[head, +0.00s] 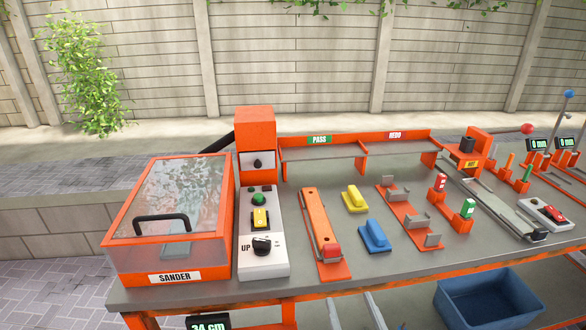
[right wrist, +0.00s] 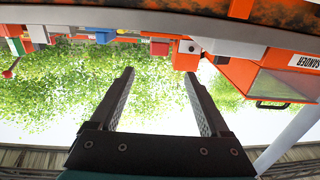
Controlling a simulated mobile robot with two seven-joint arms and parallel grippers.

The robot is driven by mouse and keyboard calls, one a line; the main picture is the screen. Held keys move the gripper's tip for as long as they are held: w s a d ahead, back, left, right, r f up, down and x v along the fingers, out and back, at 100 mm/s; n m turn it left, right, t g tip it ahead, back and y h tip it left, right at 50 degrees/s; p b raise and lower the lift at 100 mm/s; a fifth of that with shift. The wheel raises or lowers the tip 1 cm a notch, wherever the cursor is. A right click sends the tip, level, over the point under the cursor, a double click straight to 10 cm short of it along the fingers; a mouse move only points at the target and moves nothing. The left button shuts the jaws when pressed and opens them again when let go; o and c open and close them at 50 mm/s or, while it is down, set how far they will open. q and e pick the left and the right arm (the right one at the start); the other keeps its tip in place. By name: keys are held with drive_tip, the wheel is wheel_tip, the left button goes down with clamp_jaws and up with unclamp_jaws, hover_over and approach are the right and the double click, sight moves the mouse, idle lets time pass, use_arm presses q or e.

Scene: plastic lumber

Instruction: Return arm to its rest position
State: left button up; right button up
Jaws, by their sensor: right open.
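My right gripper (right wrist: 159,74) shows in the right wrist view, with its two dark fingers spread apart. It is open, with nothing between the fingers. Behind the fingers are green leaves and bright sky, and the bench appears upside down along the top. The gripper is apart from the bench. Neither of my arms nor grippers can be made out in the head view. My left gripper is in neither view.
The workbench (head: 298,278) holds an orange SANDER box (head: 220,240) with a clear lid, a switch panel (head: 263,220), yellow (head: 355,198) and blue (head: 375,236) blocks, and orange fixtures (head: 410,218). A blue bin (head: 455,312) sits below. A wall (head: 300,70) stands behind.

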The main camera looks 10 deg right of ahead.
drive_tip(key=s+a+f+n+g, duration=0.1)
drive_tip(key=s+f+g, duration=0.4)
drive_tip(key=f, duration=0.9)
drive_tip(key=s+a+f+g, duration=0.1)
drive_tip(key=s+f+g, duration=0.35)
drive_tip(key=f, duration=0.85)
drive_tip(key=s+d+f+g, duration=0.2)
drive_tip(key=s+f, duration=0.2)
drive_tip(key=s, duration=0.4)
drive_tip(key=s+d+f+g, duration=0.1)
drive_tip(key=s+f+g, duration=0.2)
drive_tip(key=s, duration=0.6)
drive_tip(key=s+d+f+n+g, duration=0.1)
drive_tip(key=s+d+f+g, duration=0.1)
drive_tip(key=s+f, duration=0.5)
drive_tip(key=shift+s+d+f+h, duration=0.25)
drive_tip(key=shift+s+d+h, duration=0.1)
drive_tip(key=shift+s, duration=0.6)
